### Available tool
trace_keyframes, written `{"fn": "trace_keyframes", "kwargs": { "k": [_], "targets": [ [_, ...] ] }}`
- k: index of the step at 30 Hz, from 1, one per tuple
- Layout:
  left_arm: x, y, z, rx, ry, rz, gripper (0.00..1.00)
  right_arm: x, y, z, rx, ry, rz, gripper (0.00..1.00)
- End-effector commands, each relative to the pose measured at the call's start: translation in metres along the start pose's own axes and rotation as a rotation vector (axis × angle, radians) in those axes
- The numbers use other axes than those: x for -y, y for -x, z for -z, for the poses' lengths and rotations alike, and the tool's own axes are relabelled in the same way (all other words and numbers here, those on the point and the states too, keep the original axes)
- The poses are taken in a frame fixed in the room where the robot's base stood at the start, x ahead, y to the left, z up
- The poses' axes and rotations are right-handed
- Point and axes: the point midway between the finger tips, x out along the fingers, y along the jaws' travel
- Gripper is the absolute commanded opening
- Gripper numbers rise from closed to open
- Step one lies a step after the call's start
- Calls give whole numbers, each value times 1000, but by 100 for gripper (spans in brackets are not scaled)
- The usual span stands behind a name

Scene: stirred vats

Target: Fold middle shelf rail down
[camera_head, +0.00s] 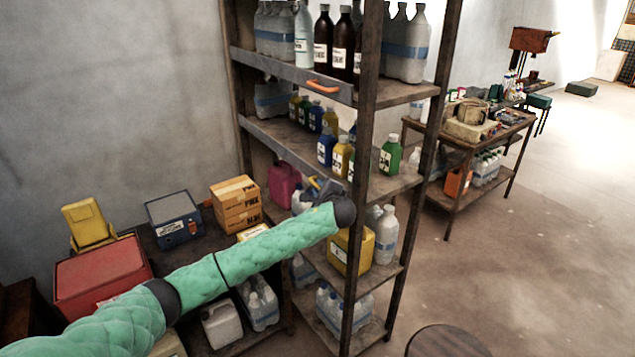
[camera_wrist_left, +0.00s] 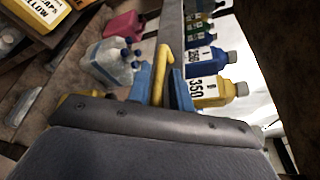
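The middle shelf rail (camera_head: 285,148) is a grey strip along the front edge of the middle shelf; its right part is hidden behind the shelf post and my arm. In the left wrist view the grey rail (camera_wrist_left: 170,22) runs up from a yellow handle (camera_wrist_left: 164,62). My left gripper (camera_head: 318,186) is at the shelf front, just below the rail. In the left wrist view the blue fingers of my left gripper (camera_wrist_left: 163,92) stand on either side of the handle; whether they press on it I cannot tell. My right gripper is not in view.
The upper shelf rail (camera_head: 290,72) has an orange handle (camera_head: 323,86). Blue, yellow and green bottles (camera_head: 343,157) stand on the middle shelf close to the gripper. A rusty front post (camera_head: 364,150) is beside my wrist. A yellow canister (camera_head: 350,250) stands below.

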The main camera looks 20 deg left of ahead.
Motion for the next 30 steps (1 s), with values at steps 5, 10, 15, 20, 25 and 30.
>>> {"fn": "trace_keyframes", "kwargs": {
  "k": [5, 10, 15, 20, 25, 30],
  "targets": [
    [2, -18, -1, 1, 0, -1, 22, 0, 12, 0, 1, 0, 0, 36],
    [0, -24, 0, 0, 1, 0, 22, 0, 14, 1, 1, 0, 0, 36],
    [0, -24, 0, 0, 1, 0, 22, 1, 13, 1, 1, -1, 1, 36],
    [0, -24, 0, 0, 1, 0, 0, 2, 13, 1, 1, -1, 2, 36],
    [-1, -24, 1, 0, 2, 0, 0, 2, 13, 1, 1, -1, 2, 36],
    [-4, -24, 2, -1, 16, 5, 0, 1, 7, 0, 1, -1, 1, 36]
  ]
}}
